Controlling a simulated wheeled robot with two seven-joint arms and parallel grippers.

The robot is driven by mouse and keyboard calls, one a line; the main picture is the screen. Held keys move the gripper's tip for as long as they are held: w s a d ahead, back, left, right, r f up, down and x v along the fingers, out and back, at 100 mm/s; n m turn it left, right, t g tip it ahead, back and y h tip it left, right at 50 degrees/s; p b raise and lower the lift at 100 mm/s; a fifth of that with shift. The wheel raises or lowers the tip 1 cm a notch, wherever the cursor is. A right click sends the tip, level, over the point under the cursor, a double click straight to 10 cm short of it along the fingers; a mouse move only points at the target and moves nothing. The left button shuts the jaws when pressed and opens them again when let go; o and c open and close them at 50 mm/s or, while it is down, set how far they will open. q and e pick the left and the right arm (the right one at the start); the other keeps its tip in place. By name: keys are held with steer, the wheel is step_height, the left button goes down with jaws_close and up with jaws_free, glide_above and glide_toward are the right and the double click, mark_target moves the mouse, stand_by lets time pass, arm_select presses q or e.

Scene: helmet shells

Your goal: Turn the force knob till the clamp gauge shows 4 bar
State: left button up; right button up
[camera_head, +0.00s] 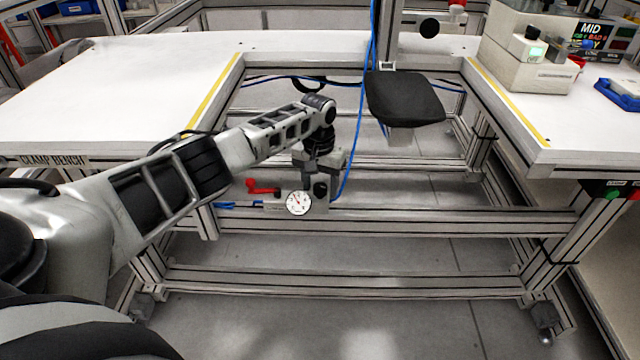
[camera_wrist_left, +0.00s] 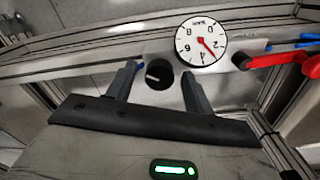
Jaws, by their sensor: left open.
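The black force knob (camera_wrist_left: 159,74) shows in the left wrist view, with a pale line across its face. In the head view the knob (camera_head: 320,190) sits on the front frame beam, just right of the gauge. The round white clamp gauge (camera_wrist_left: 201,41) has a red needle pointing between 2 and 4; in the head view it (camera_head: 298,203) is too small to read. My left gripper (camera_wrist_left: 158,76) is open, its two fingers on either side of the knob with gaps showing. In the head view my left gripper (camera_head: 321,168) is above the knob. My right gripper is out of view.
A red lever (camera_wrist_left: 275,62) is beside the gauge; it also shows in the head view (camera_head: 263,187). A blue hose (camera_head: 358,130) hangs close to my left wrist. A black pad (camera_head: 404,98) is to the right. White tabletops (camera_head: 110,90) flank the open frame.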

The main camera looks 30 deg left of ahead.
arm_select(q)
steer(key=c, duration=1)
steer(key=shift+o, duration=0.2)
steer(key=shift+m, duration=0.3)
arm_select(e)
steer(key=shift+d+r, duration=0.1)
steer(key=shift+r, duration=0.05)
arm_select(q)
steer(key=m+p, duration=0.1)
steer(key=m, duration=0.1)
steer(key=shift+m, duration=0.3)
steer(key=shift+m+p, duration=0.3)
steer(key=shift+m, duration=2.3)
steer(key=shift+d+m, duration=0.1)
steer(key=shift+m, duration=1.5)
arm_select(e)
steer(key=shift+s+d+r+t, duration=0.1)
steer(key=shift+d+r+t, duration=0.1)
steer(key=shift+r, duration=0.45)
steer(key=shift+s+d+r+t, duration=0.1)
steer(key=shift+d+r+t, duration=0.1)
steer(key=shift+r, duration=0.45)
